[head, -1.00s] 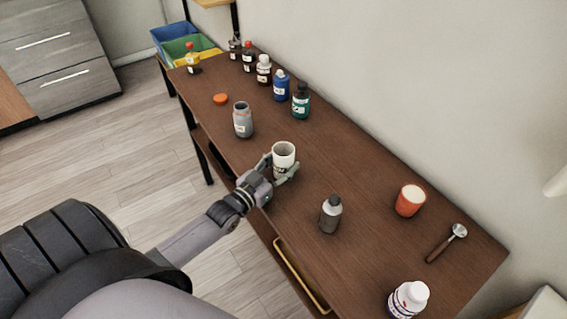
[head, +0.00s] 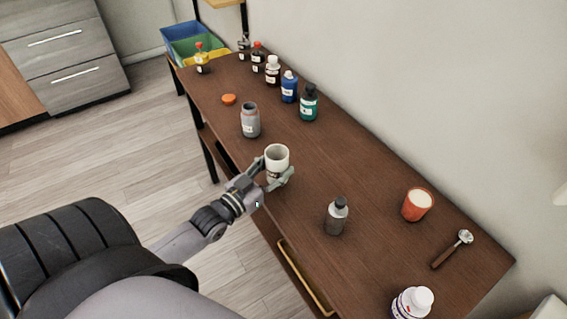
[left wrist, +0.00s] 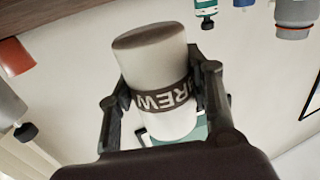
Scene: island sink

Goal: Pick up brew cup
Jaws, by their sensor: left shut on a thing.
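The brew cup (head: 277,158) is a white cup with a dark band. In the left wrist view the cup (left wrist: 152,65) shows the letters "REW" on its band, upside down in the picture. My left gripper (head: 272,177) is shut on the cup, with one finger on each side of it. The left gripper's fingers (left wrist: 165,100) show around the band in the left wrist view. The cup is near the front edge of the brown table; I cannot tell surely whether its base is clear of the top. My right gripper is not in view.
On the brown table (head: 380,185), a grey jar (head: 250,121) stands beyond the cup and a grey bottle (head: 336,216) to its right. Several bottles line the back.

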